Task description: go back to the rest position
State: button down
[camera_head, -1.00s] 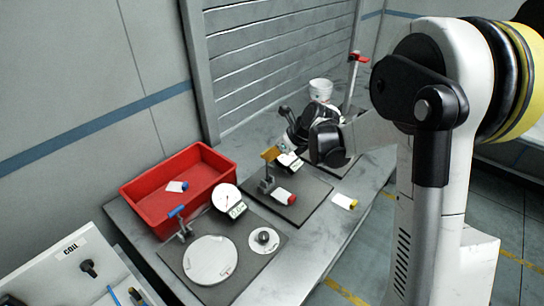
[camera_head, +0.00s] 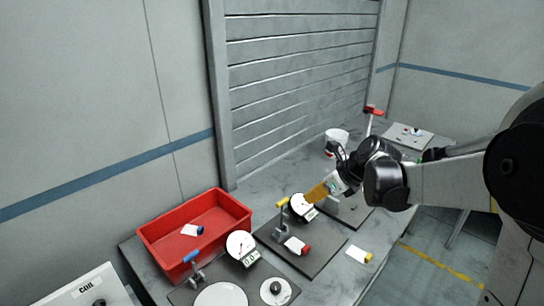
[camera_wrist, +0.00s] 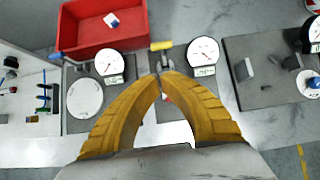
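My gripper (camera_head: 312,195) has yellow fingers and hangs over the bench, just right of the yellow-handled clamp stand (camera_head: 281,220) in the head view. In the wrist view the gripper's fingertips (camera_wrist: 161,76) meet in front of the yellow handle (camera_wrist: 161,46). No object shows between the tips. A white piece with a red end (camera_head: 297,246) lies on the middle dark mat (camera_head: 322,256). A similar piece with a yellow end (camera_head: 357,254) lies on bare bench near the front edge. One with a blue end (camera_head: 192,230) lies in the red bin (camera_head: 232,206).
A dial gauge (camera_head: 240,244) and a blue-handled stand (camera_head: 194,270) stand on the left mat. Another dial gauge (camera_head: 303,207) is close to my gripper. A white bucket (camera_head: 337,138) and a red-topped post (camera_head: 370,118) are farther back. A slatted wall (camera_head: 290,80) borders the bench.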

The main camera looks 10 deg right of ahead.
jog(key=s+a+f+n+h+b, duration=0.1)
jog(key=s+f+n+b, duration=0.2)
jog(key=s+n, duration=0.5)
jog(key=s+a+f+n+h+b, duration=0.1)
jog(key=s+f+n+h+b, duration=0.1)
jog(key=s+n+b, duration=0.3)
jog(key=s+a+f+n+h+b, duration=0.1)
jog(key=s+f+n+b, duration=0.2)
jog(key=s+n, duration=0.9)
jog(key=f+n, duration=0.1)
jog(key=n, duration=0.2)
jog(key=shift+s+a+n+t+h+b, duration=0.15)
jog(key=shift+a+n+t+h+b, duration=0.15)
jog(key=shift+a+t+b, duration=0.1)
